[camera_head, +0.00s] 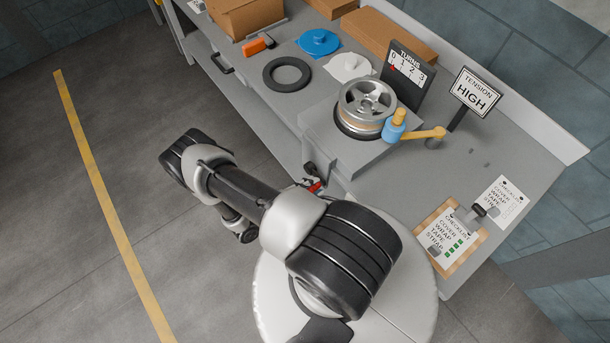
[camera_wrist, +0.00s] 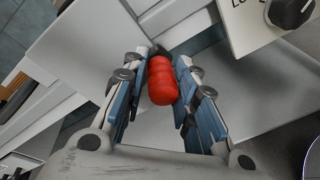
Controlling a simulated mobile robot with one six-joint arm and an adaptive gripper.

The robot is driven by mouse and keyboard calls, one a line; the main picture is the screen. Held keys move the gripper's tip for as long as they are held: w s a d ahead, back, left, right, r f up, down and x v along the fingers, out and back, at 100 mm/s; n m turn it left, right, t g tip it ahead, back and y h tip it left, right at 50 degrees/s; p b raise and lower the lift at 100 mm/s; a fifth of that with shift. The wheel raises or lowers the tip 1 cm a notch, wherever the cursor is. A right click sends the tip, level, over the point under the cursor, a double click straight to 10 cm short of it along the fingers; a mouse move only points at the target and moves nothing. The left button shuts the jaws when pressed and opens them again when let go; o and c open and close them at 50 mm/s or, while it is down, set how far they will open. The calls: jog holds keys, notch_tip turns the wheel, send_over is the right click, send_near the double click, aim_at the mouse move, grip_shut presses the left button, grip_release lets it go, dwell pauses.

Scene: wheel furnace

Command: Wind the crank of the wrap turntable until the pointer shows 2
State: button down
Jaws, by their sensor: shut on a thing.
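The wrap turntable (camera_head: 357,125) carries a silver wheel (camera_head: 368,99) on the bench. Its yellow crank arm (camera_head: 425,134) with a blue knob (camera_head: 394,130) is at the right of the wheel, with nothing gripping it. The TURNS board (camera_head: 408,73) behind reads 0 to 3; its small red pointer (camera_head: 393,68) appears near 0. My gripper (camera_head: 314,180) is low at the bench's front edge, left of the crank. In the wrist view my gripper (camera_wrist: 166,78) is shut on a red ribbed handle (camera_wrist: 162,82), between both fingers. What the handle joins is hidden.
A sign (camera_head: 473,92) reads TENSION HIGH. A clipboard checklist (camera_head: 450,241) lies at the right. A panel with a dark dial (camera_wrist: 288,12) shows in the wrist view.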

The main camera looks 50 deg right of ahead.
jog(key=r, duration=0.1)
jog(key=w+r+p, duration=0.1)
jog(key=w+r, duration=0.1)
jog(key=shift+d+r+p, duration=0.25)
jog(key=shift+p, duration=0.1)
jog(key=shift+w+d+r+b, duration=0.15)
jog(key=shift+w+r, duration=0.15)
jog(key=shift+w, duration=0.35)
jog(key=shift+w+d+r+b, duration=0.15)
jog(key=shift+w+r, duration=0.1)
jog(key=shift+w, duration=0.35)
jog(key=shift+w+d+r+b, duration=0.15)
jog(key=shift+w+r, duration=0.15)
jog(key=shift+w, duration=0.35)
